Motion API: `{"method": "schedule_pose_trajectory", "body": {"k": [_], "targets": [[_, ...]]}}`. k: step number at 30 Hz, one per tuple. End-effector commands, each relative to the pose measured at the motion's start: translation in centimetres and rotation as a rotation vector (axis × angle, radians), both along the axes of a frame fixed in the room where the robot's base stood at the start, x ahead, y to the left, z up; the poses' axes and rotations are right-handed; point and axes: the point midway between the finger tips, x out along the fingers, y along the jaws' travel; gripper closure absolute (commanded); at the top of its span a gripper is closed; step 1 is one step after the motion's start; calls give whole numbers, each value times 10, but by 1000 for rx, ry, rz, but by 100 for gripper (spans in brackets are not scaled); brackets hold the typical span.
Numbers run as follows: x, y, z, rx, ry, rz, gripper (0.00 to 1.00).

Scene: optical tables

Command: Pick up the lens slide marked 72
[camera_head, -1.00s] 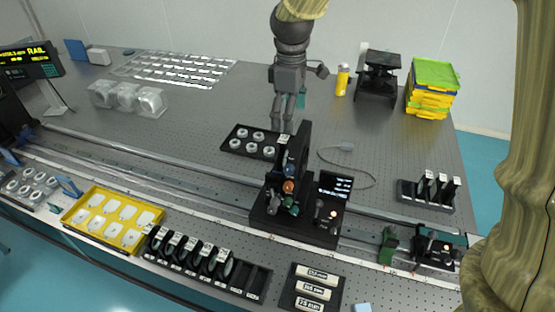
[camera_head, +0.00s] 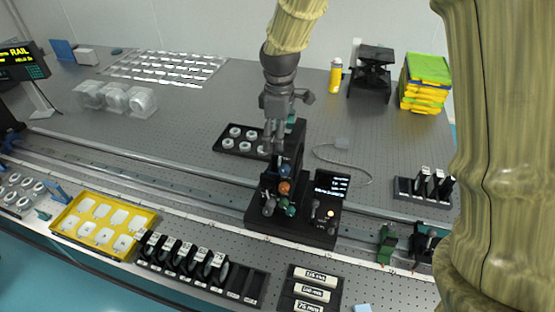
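Several dark lens slides with round lenses and white labels stand upright in a black slotted rack (camera_head: 247,285) at the front edge of the table. The labels are too small to read, so I cannot tell which slide is marked 72. The rightmost standing slide (camera_head: 218,268) is beside empty slots. My gripper (camera_head: 274,147) points down over the middle of the table, behind and above the rack and close to the black optical mount (camera_head: 290,228). I see nothing held in it. Its fingers are small and partly merge with the mount, so their opening is unclear.
A yellow tray (camera_head: 62,226) lies left of the rack, and a black holder with labelled white bars (camera_head: 312,293) lies right. A long rail (camera_head: 150,172) crosses behind. A small rack of upright slides (camera_head: 424,188) stands at right. A black ring tray (camera_head: 230,144) is near my gripper.

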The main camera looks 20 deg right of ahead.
Motion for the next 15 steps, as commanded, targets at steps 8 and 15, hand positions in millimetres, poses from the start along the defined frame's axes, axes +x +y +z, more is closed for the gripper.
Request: {"method": "schedule_pose_trajectory", "body": {"k": [8,15], "targets": [[-1,0,-31,0,4,-1,11],[-1,-1,-47,0,1,-1,11]]}}
